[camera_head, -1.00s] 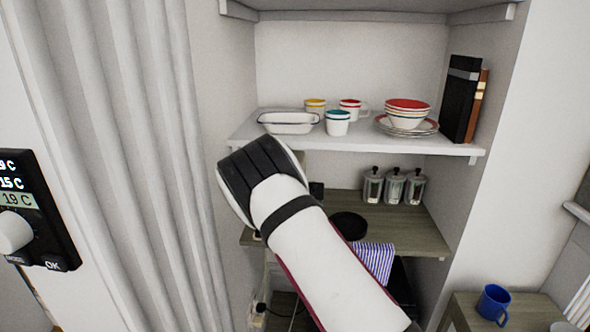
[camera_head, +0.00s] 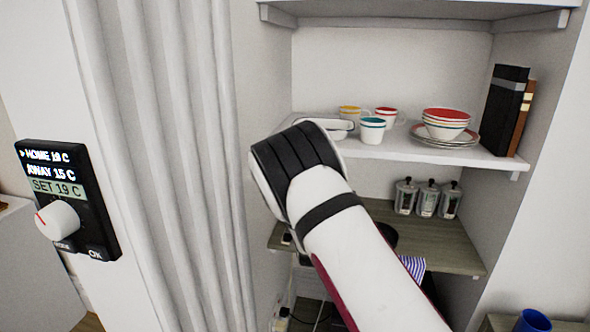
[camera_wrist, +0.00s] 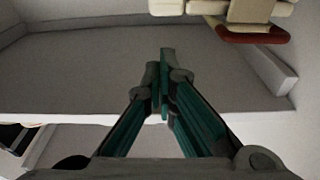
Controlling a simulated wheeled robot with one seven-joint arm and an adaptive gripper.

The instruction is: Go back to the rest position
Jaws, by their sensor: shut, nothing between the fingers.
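My gripper (camera_wrist: 165,68) shows in the wrist view with its teal fingers together and nothing between them. A wide grey shelf-like surface lies beyond it, apart from the fingertips as far as I can tell. In the head view my white arm reaches up from the lower right in front of the alcove, and its thick wrist end hides the gripper. The arm is bent and raised, in front of the left part of the shelves.
The upper shelf (camera_head: 385,150) holds cups, a stack of bowls (camera_head: 446,122), a white dish and dark books (camera_head: 504,108). Several jars (camera_head: 427,198) stand on the lower wooden shelf. A thermostat (camera_head: 75,200) hangs at left beside a pale curtain (camera_head: 165,140). A blue mug (camera_head: 533,321) stands lower right.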

